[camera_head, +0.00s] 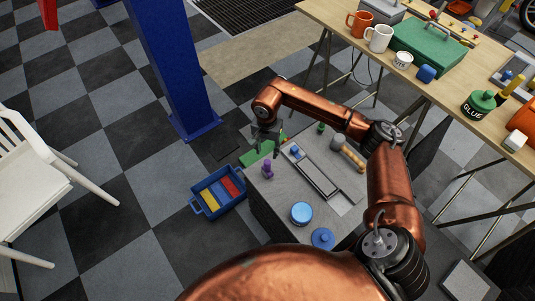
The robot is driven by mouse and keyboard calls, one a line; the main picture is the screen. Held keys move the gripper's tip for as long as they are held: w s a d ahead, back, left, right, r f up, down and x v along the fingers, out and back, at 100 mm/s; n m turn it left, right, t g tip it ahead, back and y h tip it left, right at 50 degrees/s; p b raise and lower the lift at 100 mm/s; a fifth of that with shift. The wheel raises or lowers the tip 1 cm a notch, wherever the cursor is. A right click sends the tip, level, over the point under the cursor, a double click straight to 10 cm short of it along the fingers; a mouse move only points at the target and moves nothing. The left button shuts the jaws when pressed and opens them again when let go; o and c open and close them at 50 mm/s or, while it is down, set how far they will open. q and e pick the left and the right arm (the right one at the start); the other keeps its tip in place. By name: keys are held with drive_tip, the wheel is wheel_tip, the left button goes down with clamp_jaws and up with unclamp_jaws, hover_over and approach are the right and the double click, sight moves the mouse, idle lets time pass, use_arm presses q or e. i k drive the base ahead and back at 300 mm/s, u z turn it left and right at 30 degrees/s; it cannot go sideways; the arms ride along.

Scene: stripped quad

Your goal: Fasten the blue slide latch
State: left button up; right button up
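The slide latch (317,178) lies on the grey top of a low cabinet, as a long dark track with a light frame. Its small blue knob (296,152) is at the far left end of the track. Whether the bolt is engaged is too small to tell. My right gripper (267,151) points down above the cabinet's far left corner, left of the blue knob and apart from it. Its fingers look spread, with nothing seen between them. My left gripper is not in view.
On the cabinet top (272,200) are a purple knob (267,169), a blue round lid (302,212), a blue disc (322,238) and a wooden-handled tool (352,157). A blue crate (218,192) stands on the floor at left. A wooden table (440,92) with mugs is at right.

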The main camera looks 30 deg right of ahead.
sight(294, 149)
drive_tip(key=z, duration=1.45)
